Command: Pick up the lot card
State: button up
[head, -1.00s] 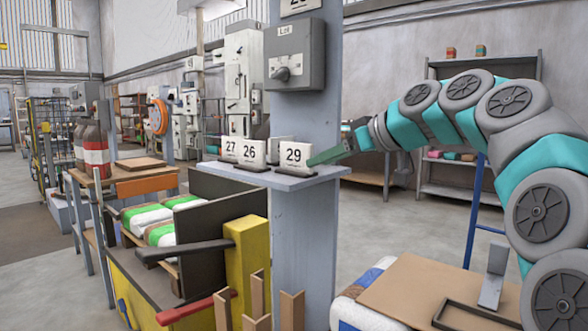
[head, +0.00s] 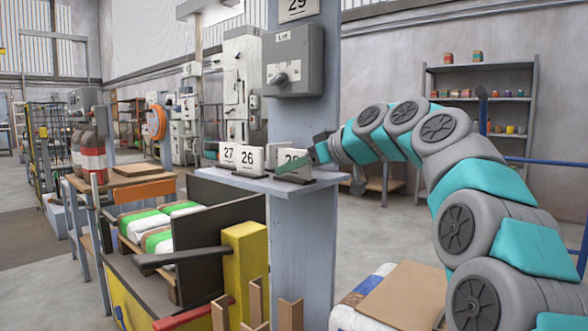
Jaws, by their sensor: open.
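Three white number cards stand on dark bases on a small grey shelf (head: 262,184) fixed to the pillar. Card 27 (head: 228,155) is at the left and card 26 (head: 248,160) beside it. Card 29 (head: 287,156) is at the right, its lower and right parts hidden by my gripper. My gripper (head: 303,156) is open; a green finger crosses in front of card 29. Whether the finger touches the card, I cannot tell. The task names no number; a plate (head: 298,8) above the shelf also reads 29.
A grey box with a knob (head: 293,62), labelled Lot, hangs on the pillar above the cards. Below left is a yellow and black machine (head: 243,262) with several green and white bags (head: 150,220). Cardboard (head: 402,297) lies at the lower right. A shelf rack (head: 480,95) stands behind.

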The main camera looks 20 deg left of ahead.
jog(key=shift+c, duration=0.2)
grip_shut()
dwell(0.4)
